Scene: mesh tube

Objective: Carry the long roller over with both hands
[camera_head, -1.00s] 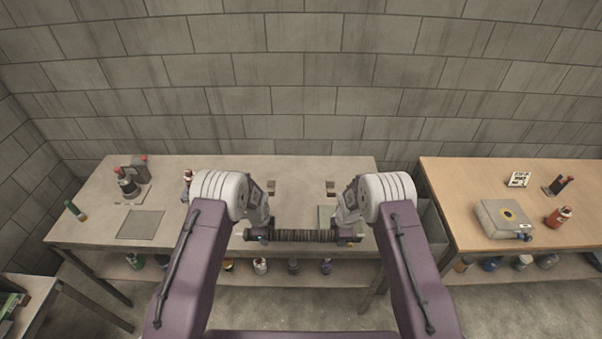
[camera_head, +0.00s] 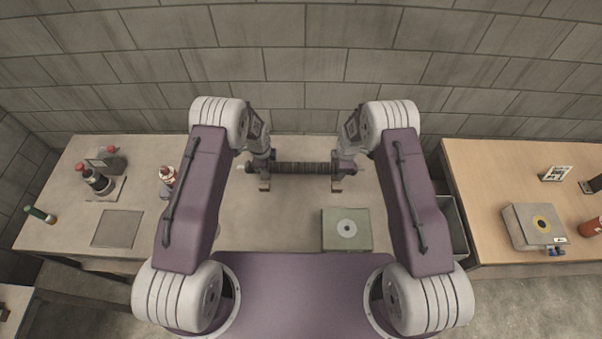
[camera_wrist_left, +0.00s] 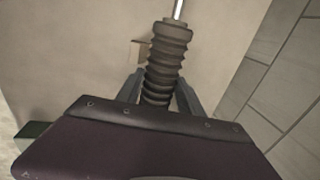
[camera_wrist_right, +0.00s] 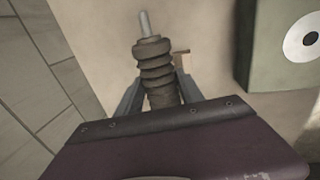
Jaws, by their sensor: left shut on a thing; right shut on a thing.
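The long roller (camera_head: 302,168) has a dark ribbed body and lies level from left to right in the head view. My left gripper (camera_head: 260,166) is shut on its left end and my right gripper (camera_head: 344,166) is shut on its right end. The ribbed ends with thin metal pins show in the left wrist view (camera_wrist_left: 168,50) and the right wrist view (camera_wrist_right: 153,58). Two small tan supports, left (camera_head: 265,185) and right (camera_head: 337,187), stand on the table just in front of the roller's ends. Whether the roller touches them is unclear.
The grey table (camera_head: 270,220) has bare room around the supports. A green box with a round disc (camera_head: 347,229) sits front right. Dark bottles (camera_head: 97,181), a red-capped bottle (camera_head: 168,175) and a grey plate (camera_head: 117,228) are left. A wooden table (camera_head: 490,185) stands right, the wall behind.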

